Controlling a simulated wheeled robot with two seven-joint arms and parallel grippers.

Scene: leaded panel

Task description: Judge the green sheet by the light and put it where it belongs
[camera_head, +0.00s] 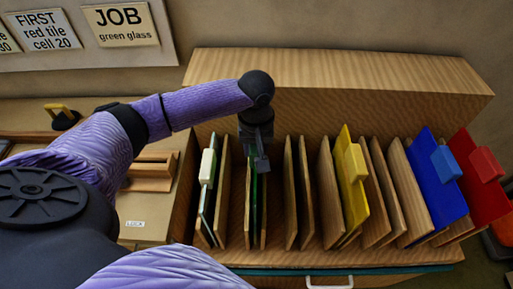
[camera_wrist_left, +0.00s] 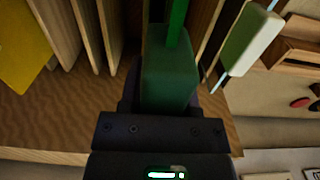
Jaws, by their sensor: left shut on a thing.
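The green sheet (camera_head: 254,200) stands on edge in a slot of the wooden rack (camera_head: 335,72), between wooden dividers. In the head view only a thin strip of it shows. My left gripper (camera_head: 257,162) reaches down from above and is shut on the sheet's green block-like tab (camera_wrist_left: 168,82). In the left wrist view the green sheet (camera_wrist_left: 177,22) runs up from that tab, between the dividers. Its lower part is hidden. My right gripper is not in view.
A pale sheet with a white tab (camera_head: 207,165) stands just left. Yellow (camera_head: 352,185), blue (camera_head: 432,185) and red (camera_head: 480,165) sheets stand to the right. Some slots between look empty. A card reads "JOB green glass" (camera_head: 120,24). A wooden stand (camera_head: 152,170) is at left.

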